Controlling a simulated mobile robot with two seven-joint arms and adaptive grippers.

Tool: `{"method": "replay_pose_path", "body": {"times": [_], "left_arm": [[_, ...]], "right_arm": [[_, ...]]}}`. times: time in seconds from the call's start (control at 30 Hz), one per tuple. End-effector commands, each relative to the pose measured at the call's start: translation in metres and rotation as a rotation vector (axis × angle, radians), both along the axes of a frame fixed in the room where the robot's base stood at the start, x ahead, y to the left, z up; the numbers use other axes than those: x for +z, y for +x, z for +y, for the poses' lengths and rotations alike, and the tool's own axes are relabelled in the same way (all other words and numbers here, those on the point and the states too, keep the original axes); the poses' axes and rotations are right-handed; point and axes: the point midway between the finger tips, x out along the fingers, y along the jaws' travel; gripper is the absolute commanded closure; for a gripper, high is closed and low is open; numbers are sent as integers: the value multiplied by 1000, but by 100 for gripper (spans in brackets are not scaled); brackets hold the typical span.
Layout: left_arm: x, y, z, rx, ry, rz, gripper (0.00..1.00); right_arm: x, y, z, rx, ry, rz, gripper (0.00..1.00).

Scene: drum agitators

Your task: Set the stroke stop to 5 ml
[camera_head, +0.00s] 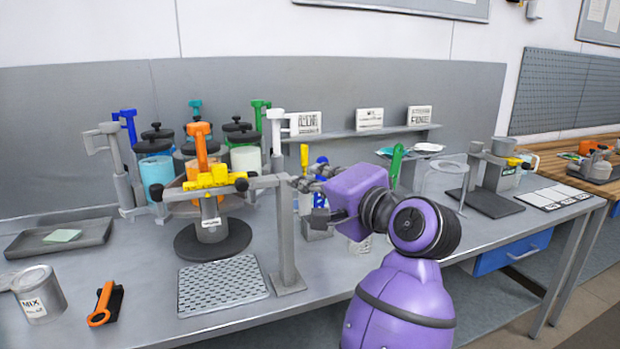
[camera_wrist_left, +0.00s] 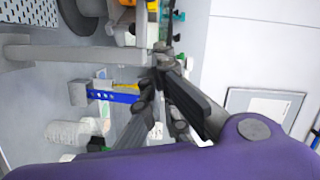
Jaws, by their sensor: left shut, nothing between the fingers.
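The dispensing carousel (camera_head: 213,240) has a dark round base and several jars with coloured pump handles. At its front, a pump with an orange handle (camera_head: 201,145) carries a yellow stepped piece (camera_head: 220,178), possibly the stroke stop; I cannot read any ml marks. A grey post (camera_head: 286,235) with a horizontal bar stands to its right. My left gripper (camera_head: 297,183), on the purple arm, is shut and empty near the top of this post, right of the yellow piece. In the left wrist view the fingertips (camera_wrist_left: 160,58) are by the post's end; contact is unclear. My right gripper is not in view.
A perforated mat (camera_head: 221,288) lies in front of the carousel. A MIX tin (camera_head: 39,295), an orange-handled tool (camera_head: 105,303) and a grey tray (camera_head: 60,238) are at left. A blue-handled item (camera_wrist_left: 112,95) is beside the fingers. A balance-like stand (camera_head: 492,172) is at right.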

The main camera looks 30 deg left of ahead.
Motion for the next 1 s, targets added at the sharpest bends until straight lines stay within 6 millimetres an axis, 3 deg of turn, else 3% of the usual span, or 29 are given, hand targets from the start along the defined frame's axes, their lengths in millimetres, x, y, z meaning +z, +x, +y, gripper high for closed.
{"method": "replay_pose_path", "body": {"times": [0.03, 0.3, 0.6, 1.0], "left_arm": [[6, 3, 12, 6, 4, -5, 100], [2, 25, 62, 4, 4, -3, 100], [-10, 1, 79, 1, 3, -3, 100], [-13, -1, 81, -1, 2, 0, 100]], "right_arm": [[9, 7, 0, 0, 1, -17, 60], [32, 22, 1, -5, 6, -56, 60], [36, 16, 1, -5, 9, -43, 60], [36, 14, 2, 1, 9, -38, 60]]}}
